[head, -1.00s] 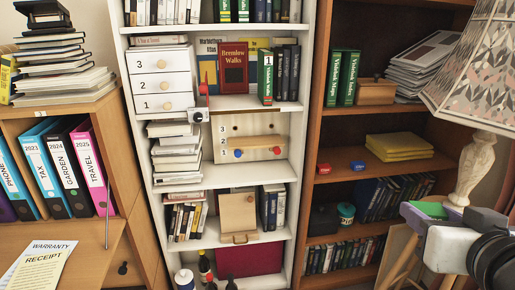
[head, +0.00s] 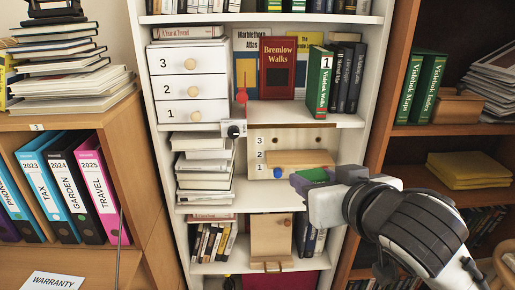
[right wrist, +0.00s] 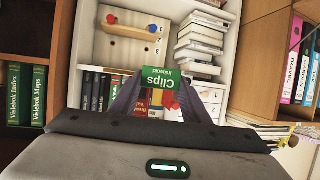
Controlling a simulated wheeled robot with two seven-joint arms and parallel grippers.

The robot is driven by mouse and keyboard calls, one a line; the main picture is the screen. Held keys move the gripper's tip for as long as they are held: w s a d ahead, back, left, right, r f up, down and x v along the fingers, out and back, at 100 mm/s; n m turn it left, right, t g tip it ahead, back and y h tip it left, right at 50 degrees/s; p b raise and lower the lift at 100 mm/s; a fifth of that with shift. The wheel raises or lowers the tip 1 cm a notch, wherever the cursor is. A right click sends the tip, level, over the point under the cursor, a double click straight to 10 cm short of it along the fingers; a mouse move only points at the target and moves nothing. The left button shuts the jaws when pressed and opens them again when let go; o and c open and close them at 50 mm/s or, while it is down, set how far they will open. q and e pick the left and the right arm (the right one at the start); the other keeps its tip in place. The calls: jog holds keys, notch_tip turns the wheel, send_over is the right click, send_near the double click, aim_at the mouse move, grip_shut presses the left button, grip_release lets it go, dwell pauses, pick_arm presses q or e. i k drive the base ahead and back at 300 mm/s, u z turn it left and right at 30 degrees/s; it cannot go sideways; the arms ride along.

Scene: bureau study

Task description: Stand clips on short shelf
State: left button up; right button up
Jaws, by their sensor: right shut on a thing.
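The clips are a green box (head: 312,175) labelled "Clips" in the right wrist view (right wrist: 155,84). My right gripper (head: 306,181) is shut on it and holds it in the air in front of the white bookcase. The short shelf is a light wooden ledge (head: 296,158) on a pegged back panel marked 1, 2, 3; it also shows in the right wrist view (right wrist: 131,31). Its top looks empty. A blue knob (head: 278,173) sits below it; the red knob (right wrist: 111,18) is hidden in the head view. The box appears lower than the ledge, apart from it. My left gripper is not in view.
Stacked books (head: 203,170) stand left of the panel, under a white drawer unit (head: 188,84). Above are the red "Bremlow Walks" book (head: 278,68) and a green book (head: 318,82). A brown bookcase (head: 395,140) stands at the right.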

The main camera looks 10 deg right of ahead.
aim_at(315, 156)
jog(key=z, duration=0.3)
jog(key=i, duration=1.2)
jog(key=z, duration=0.1)
